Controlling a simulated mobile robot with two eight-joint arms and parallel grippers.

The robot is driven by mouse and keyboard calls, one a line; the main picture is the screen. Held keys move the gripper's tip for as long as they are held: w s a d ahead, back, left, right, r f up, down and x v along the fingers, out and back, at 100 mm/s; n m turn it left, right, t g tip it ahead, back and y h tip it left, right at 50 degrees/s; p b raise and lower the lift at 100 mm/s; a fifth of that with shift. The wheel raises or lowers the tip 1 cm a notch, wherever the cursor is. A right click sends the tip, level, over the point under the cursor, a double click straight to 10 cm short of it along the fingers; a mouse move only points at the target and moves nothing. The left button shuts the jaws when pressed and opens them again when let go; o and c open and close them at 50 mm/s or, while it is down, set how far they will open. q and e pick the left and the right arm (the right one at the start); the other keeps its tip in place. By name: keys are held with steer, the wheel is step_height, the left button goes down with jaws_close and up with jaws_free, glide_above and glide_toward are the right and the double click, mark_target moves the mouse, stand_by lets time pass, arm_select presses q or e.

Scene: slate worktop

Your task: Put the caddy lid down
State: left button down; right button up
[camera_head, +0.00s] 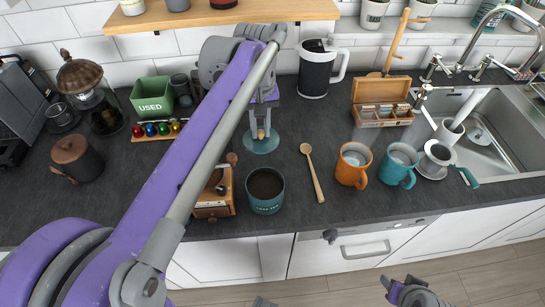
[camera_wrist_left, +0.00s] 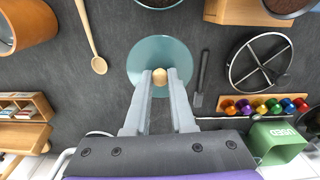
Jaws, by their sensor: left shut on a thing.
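The caddy lid is a round teal disc (camera_head: 262,145) with a pale wooden knob. My left gripper (camera_head: 261,131) is shut on the knob from above. In the left wrist view the lid (camera_wrist_left: 142,62) lies flat beneath the fingertips (camera_wrist_left: 160,77). I cannot tell whether it touches the worktop or hovers just over it. The open teal caddy (camera_head: 266,203), full of dark contents, stands in front of the lid in the head view. Its rim shows at the top of the left wrist view. My right gripper (camera_head: 408,287) is low at the bottom of the head view, its jaws unclear.
A wooden spoon (camera_head: 313,174) lies right of the lid, with an orange mug (camera_head: 352,166) and a teal mug (camera_head: 398,166) beyond. A wooden grinder (camera_head: 215,200) stands left of the caddy. A dark narrow tool (camera_wrist_left: 202,78) lies beside the lid. The pod rack and green bin (camera_head: 152,98) stand farther left.

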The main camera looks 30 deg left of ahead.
mark_target(261, 132)
arm_select(q)
step_height(261, 132, down, 9)
steer(key=shift+s+f+b, duration=0.1)
steer(key=shift+b, duration=0.2)
steer(key=shift+f, duration=0.1)
steer(key=c, duration=0.8)
jaws_free()
steer(key=shift+o, duration=0.2)
steer(key=shift+r, duration=0.3)
step_height(261, 132, up, 12)
steer(key=shift+f+p, duration=0.1)
steer(key=shift+p, duration=0.45)
